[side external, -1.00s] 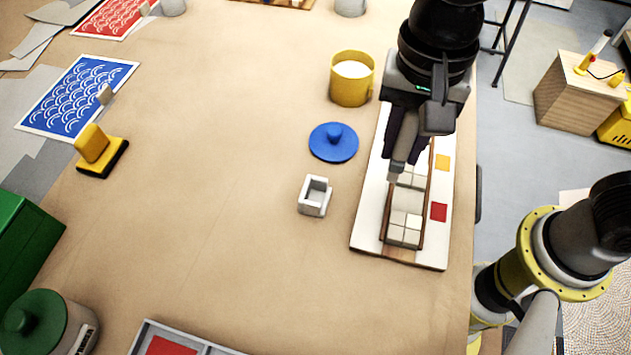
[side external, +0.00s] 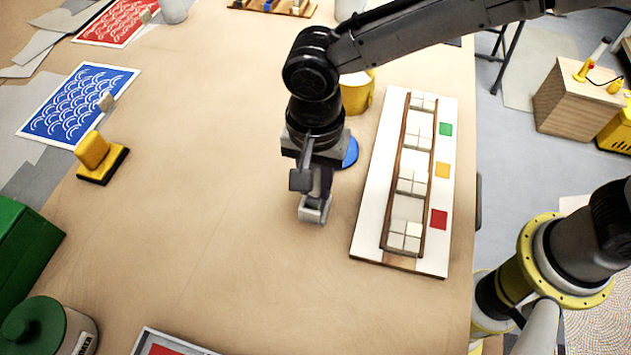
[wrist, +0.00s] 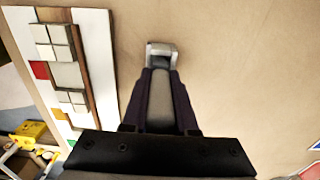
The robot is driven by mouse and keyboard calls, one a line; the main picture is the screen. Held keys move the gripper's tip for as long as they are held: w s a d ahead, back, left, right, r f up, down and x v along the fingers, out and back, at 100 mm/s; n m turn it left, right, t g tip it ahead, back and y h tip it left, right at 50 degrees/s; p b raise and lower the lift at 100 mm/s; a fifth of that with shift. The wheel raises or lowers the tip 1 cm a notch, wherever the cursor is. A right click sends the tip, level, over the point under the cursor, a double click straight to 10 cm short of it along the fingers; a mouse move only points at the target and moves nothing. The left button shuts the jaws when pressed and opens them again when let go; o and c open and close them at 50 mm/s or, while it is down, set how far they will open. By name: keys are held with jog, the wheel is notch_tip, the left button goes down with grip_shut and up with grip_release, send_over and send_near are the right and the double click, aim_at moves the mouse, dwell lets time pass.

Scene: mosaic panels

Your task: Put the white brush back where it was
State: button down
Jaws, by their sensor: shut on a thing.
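In the wrist view the dark fingers (wrist: 160,100) flank a pale grey bar (wrist: 160,98), which I take for the white brush's handle. The rest of the brush is hidden by the fingers.
The mosaic panel (side external: 371,220) with pale tiles lies to the right. A yellow cup (side external: 356,94) and a blue lid (side external: 350,153) stand behind my gripper. A yellow block on a black base (side external: 97,155) sits at the left. The table between is clear.

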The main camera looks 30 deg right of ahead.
jog(key=shift+f, duration=0.35)
jog(key=shift+f, duration=0.15)
jog(key=c, duration=0.7)
grip_release()
notch_tip(320, 180, up, 12)
jog(key=shift+f, duration=0.2)
jog(key=shift+r, duration=0.35)
